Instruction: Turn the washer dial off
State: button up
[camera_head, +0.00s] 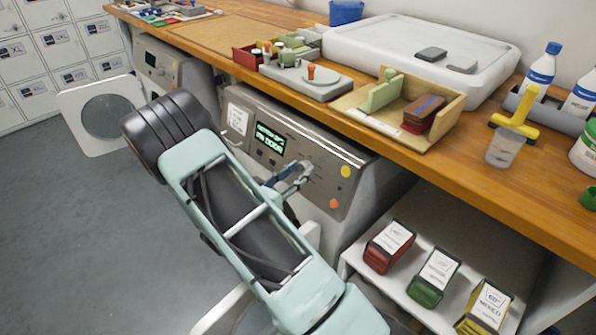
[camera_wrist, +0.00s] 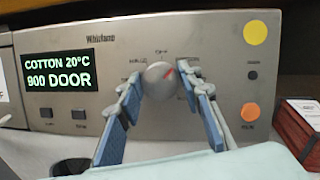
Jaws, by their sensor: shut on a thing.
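In the head view my gripper (camera_head: 290,180) reaches the panel of the washer (camera_head: 262,140), and the dial is hidden behind the fingers. The display (camera_wrist: 60,70) reads "COTTON 20°C 900 DOOR".
A yellow disc (camera_wrist: 255,32) and an orange button (camera_wrist: 250,112) are right of the dial. The wooden counter (camera_head: 500,180) runs above the washer. A low white shelf with red (camera_head: 389,247), green and yellow boxes stands to the right. Open floor lies left.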

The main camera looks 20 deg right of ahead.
jog(key=shift+r+n+t+y+p, duration=0.3)
jog(key=shift+n+y+p, duration=0.1)
jog(key=shift+n+p, duration=0.75)
jog(key=n+y+p, duration=0.1)
jog(key=n+p, duration=0.3)
jog(key=shift+t, duration=0.3)
jog(key=n+y+p, duration=0.1)
jog(key=n+p, duration=0.1)
jog(key=shift+n+p, duration=0.3)
jog(key=shift+n, duration=0.05)
jog(key=shift+f+n+p, duration=0.15)
jog(key=shift+n+p, duration=0.25)
jog(key=shift+n, duration=0.1)
jog(key=shift+f+y, duration=0.1)
jog(key=shift+y, duration=0.2)
jog(key=o, duration=1.2)
jog(key=shift+c, duration=0.2)
jog(key=v, duration=1.2)
